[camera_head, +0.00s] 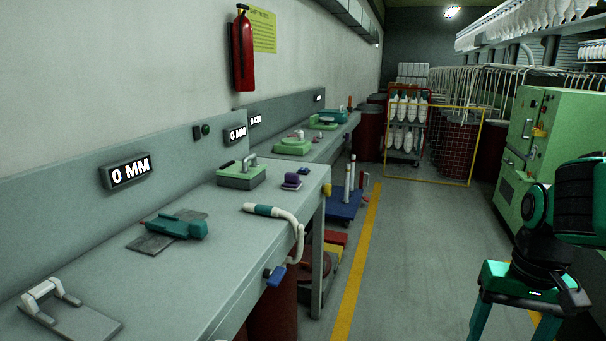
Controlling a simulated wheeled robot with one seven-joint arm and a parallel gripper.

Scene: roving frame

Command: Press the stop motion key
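I cannot tell for certain which thing is the stop motion key. A small dark switch box with a green button (204,130) is on the panel behind the bench. A blue block-like piece (275,275) is on the bench's front edge. My gripper (510,322) is at the lower right, pointing down over the aisle. Its two teal fingers are spread apart with nothing seen between them, and their tips are cut off by the bottom edge. It is well apart from the bench and its switches.
A grey bench (230,215) along the left holds a teal tool (178,226), a green-topped box (242,178) and a white-and-teal handle (265,210). A green cabinet (560,130) stands at right.

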